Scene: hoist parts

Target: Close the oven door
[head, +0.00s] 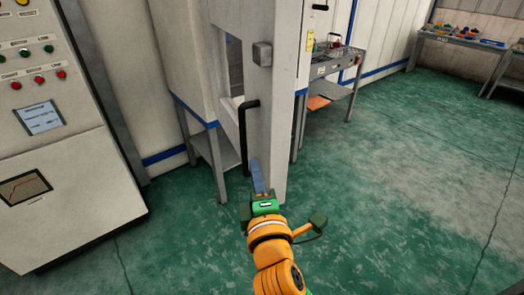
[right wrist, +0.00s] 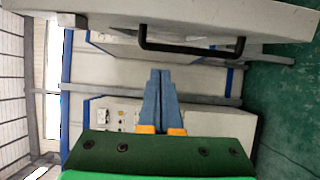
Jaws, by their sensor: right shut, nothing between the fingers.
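The oven (head: 188,50) is a tall pale cabinet on legs with blue trim. Its pale door (head: 272,120) stands open, swung out towards me with its narrow edge facing me. A black bar handle (head: 250,138) is on the door's left side. My right gripper (head: 256,165) is shut and empty, with its blue-grey fingers pointing up near the door's lower end, close to the handle's lower end. In the right wrist view the door (right wrist: 230,15) crosses the top and the handle (right wrist: 190,49) lies just beyond the fingertips (right wrist: 160,72), seemingly apart from them. My left gripper is not in view.
A control cabinet (head: 60,150) with buttons and screens stands at the left. A metal workbench (head: 335,65) with tools is behind the door, and another table (head: 465,40) is at the back right. The green floor (head: 410,180) is clear at the right.

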